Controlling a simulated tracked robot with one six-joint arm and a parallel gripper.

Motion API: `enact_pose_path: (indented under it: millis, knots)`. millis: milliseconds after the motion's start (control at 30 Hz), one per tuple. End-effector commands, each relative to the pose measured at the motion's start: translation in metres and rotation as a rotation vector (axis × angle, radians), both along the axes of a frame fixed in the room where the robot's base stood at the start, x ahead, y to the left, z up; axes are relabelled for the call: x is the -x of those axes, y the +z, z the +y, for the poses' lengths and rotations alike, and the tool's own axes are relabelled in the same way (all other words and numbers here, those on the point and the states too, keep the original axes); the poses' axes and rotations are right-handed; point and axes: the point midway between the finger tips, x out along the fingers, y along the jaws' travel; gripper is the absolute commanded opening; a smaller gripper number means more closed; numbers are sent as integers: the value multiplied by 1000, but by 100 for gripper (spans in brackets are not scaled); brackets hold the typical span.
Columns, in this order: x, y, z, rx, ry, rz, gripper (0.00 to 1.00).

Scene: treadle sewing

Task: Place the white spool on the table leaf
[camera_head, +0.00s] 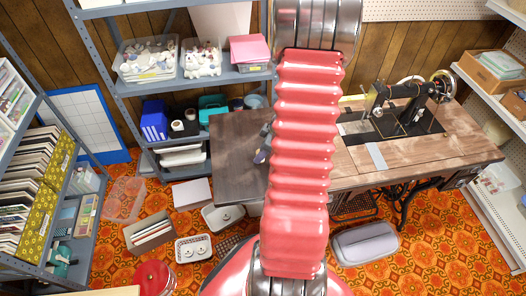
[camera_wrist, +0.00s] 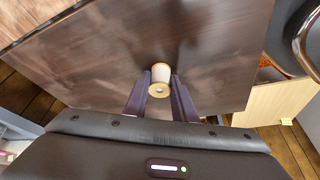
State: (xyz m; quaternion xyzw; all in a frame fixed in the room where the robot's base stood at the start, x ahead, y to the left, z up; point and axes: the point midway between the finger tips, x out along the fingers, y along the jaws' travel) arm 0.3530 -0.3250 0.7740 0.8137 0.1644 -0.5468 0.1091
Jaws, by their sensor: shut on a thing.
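The white spool (camera_wrist: 161,73), with tan ends, sits between the two dark fingers of my gripper (camera_wrist: 161,95) in the wrist view. My gripper is shut on it. Behind the spool is the dark brown table leaf (camera_wrist: 95,70), which fills most of that view. I cannot tell whether the spool touches the leaf. In the head view the leaf (camera_head: 235,165) is left of my red arm, and only a small part of my gripper (camera_head: 262,152) shows beside the arm. The spool is hidden there.
The black sewing machine (camera_head: 405,105) stands on the lighter wooden table (camera_head: 440,145) at right. A grey-blue shelf unit (camera_head: 120,85) with bins stands behind left of the leaf. Boxes and baskets (camera_head: 195,250) lie on the floor. The visible part of the leaf is bare.

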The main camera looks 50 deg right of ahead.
Motion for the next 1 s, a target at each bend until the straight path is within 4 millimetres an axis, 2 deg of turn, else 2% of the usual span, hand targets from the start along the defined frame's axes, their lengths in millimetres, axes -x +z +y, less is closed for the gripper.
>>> enact_pose_path:
  millis: [300, 333, 567, 1000]
  knots:
    - [0, -2, 0, 0, -1, 0, 3]
    - [0, -1, 0, 0, -1, 0, 25]
    - [0, -1, 0, 0, -1, 0, 41]
    - [2, 6, -2, 1, -1, -2, 42]
